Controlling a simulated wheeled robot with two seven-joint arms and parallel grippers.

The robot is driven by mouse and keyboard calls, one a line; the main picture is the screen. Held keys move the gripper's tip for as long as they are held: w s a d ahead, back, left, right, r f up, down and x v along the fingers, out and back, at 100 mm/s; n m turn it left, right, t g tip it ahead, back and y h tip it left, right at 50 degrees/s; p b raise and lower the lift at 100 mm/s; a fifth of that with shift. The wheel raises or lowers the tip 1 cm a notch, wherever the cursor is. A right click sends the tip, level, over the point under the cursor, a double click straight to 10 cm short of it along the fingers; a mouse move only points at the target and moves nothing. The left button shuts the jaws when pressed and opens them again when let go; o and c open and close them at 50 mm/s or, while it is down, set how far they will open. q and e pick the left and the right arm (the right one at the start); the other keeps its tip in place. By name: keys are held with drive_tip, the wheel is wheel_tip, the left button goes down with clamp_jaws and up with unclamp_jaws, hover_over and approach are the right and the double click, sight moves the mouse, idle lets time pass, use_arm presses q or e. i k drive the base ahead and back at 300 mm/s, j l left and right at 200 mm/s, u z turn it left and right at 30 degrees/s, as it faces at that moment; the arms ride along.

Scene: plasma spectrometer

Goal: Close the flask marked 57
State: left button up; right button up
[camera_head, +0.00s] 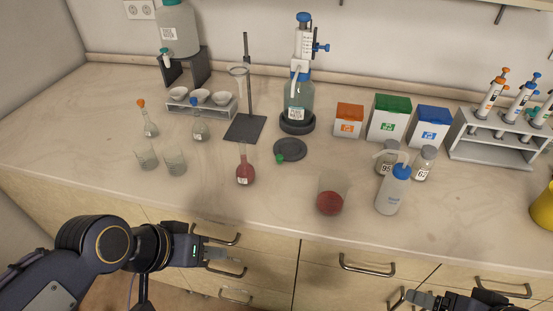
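A long-necked flask with red liquid (245,172) stands upright on the bench, with no stopper visible in its neck. Its small label is too small to read. A green stopper (280,158) lies on the bench to its right, at the edge of a dark round disc. Two other flasks stand further left, one with an orange stopper (150,127) and one with a blue stopper (199,129). My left gripper (222,254) is in front of the drawers, below the red flask and apart from it. My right gripper (412,298) shows only partly at the bottom edge.
Two beakers (175,163) stand left of the red flask. A beaker with red liquid (330,200) and a wash bottle (392,194) stand to the right. A ring stand (248,127) and a dispenser bottle (298,105) are behind. The front bench strip is clear.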

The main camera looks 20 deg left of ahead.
sight(244, 172)
drive_tip(key=z, duration=0.35)
drive_tip(key=j+z, duration=0.25)
drive_tip(key=z, duration=0.2)
drive_tip(key=k+j+z, duration=0.15)
drive_tip(key=z, duration=0.25)
drive_tip(key=k+j+z, duration=0.1)
drive_tip(key=j+z, duration=0.15)
drive_tip(key=z, duration=0.2)
drive_tip(key=k+j+z, duration=0.35)
drive_tip(key=k+j, duration=0.4)
drive_tip(key=k, duration=0.15)
drive_tip(key=i+j, duration=0.1)
drive_tip(key=i, duration=0.3)
